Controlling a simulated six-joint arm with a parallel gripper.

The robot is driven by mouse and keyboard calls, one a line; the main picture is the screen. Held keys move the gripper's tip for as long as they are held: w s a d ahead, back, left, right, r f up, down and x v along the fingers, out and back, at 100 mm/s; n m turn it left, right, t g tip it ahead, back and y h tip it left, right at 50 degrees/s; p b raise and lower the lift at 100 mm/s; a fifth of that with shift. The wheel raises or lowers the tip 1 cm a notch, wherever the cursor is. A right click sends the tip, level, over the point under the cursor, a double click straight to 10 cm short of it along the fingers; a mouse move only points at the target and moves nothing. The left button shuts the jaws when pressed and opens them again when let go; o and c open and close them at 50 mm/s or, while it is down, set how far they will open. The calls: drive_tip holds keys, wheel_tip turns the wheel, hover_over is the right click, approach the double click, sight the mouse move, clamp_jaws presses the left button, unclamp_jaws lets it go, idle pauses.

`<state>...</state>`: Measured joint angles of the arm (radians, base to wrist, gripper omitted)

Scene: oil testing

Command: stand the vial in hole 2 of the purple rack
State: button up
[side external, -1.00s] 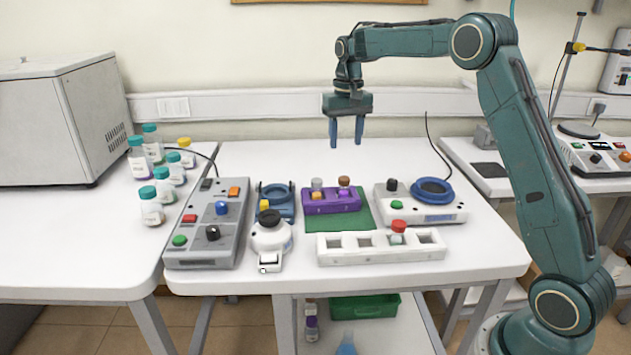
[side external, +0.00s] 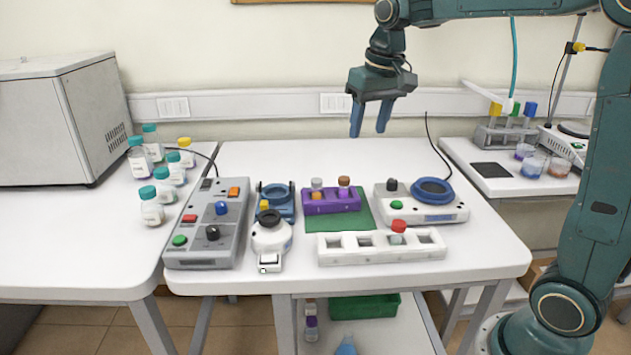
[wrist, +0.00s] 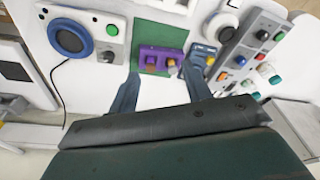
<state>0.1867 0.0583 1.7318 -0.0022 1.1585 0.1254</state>
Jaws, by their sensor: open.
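The purple rack (side external: 331,206) stands on a green mat in the middle of the table. It holds a grey-capped vial (side external: 317,184) at its left and a brown-capped vial (side external: 344,182) at its right. A red-capped vial (side external: 398,227) stands in the white rack (side external: 340,256) in front. Which vial the task means cannot be told. My gripper (side external: 369,132) is open and empty, high above the back of the table and apart from the racks. In the wrist view the purple rack (wrist: 145,52) shows just beyond my fingertips (wrist: 162,78). Hole numbers are not readable.
A device with a blue ring (side external: 430,210) stands right of the mat. A blue holder (side external: 275,200), a white round instrument (side external: 270,235) and a grey control box (side external: 205,240) stand left. Several teal-capped bottles (side external: 150,210) stand on the left bench. The back of the table is clear.

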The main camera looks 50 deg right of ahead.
drive_tip(key=s+a+f+n+t, duration=0.1)
drive_tip(key=s+a+f, duration=0.1)
drive_tip(key=s, duration=0.8)
drive_tip(key=s+a+f+n+t, duration=0.2)
drive_tip(key=s+a, duration=0.3)
drive_tip(key=s, duration=0.6)
drive_tip(key=shift+s+a+f+n, duration=0.2)
drive_tip(key=shift+s+n, duration=0.1)
